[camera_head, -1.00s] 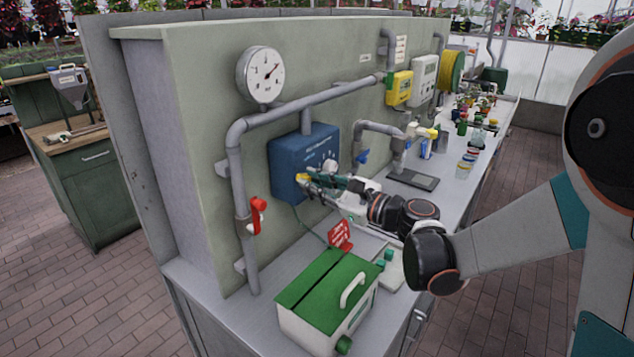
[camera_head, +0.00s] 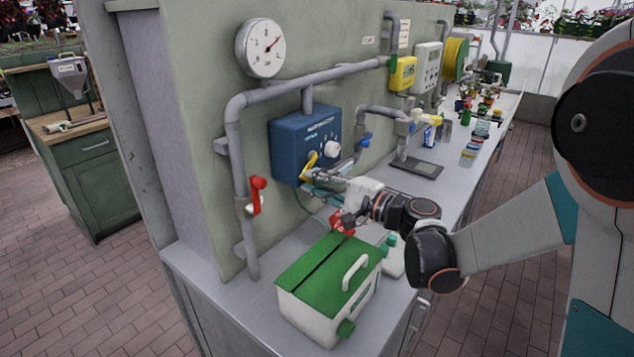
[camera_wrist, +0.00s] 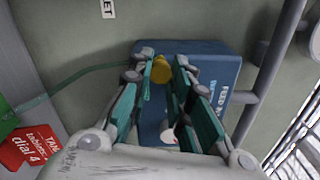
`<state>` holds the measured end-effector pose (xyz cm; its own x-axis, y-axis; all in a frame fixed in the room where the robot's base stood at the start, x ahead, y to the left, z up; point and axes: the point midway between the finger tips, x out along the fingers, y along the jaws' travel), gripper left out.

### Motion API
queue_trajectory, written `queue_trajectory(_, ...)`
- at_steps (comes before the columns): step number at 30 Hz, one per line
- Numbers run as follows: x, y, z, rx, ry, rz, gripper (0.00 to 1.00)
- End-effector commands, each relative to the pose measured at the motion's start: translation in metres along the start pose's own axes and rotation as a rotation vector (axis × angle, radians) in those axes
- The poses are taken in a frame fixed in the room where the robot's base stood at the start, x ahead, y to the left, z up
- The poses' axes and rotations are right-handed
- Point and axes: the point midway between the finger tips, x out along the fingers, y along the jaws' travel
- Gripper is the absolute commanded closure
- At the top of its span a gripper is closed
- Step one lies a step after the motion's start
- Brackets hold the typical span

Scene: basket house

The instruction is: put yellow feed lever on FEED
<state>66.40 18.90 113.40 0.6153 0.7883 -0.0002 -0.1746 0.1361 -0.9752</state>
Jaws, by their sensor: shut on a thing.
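The yellow feed lever (camera_head: 309,162) is on the front of the blue box (camera_head: 283,148) mounted on the wall panel. In the head view it slants upward to the right. My gripper (camera_head: 312,180) is at the lever's lower part, with its fingers close to the box front. In the wrist view the lever (camera_wrist: 160,69) shows between the teal fingertips of my gripper (camera_wrist: 163,62), which is shut on it. A pale round dial (camera_head: 332,149) sits to the right of the lever. Lettering on the box is too small to read surely, so the lever's exact setting is unclear.
A red valve handle (camera_head: 257,195) is on the grey pipe to the left. A green-lidded box (camera_head: 330,270) stands on the bench below, with a red sign (camera_head: 342,222) behind it. A dark flat tablet (camera_head: 416,169) lies to the right.

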Motion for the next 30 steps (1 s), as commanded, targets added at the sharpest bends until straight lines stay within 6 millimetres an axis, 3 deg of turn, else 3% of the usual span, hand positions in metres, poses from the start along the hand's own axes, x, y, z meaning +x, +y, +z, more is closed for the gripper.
queue_trajectory(12, -0.0002, 0.0085, -0.0087, -0.206, -0.001, 0.001, 1.0)
queue_trajectory(30, -0.0004, 0.0096, -0.0106, -0.241, 0.0, 0.002, 1.0)
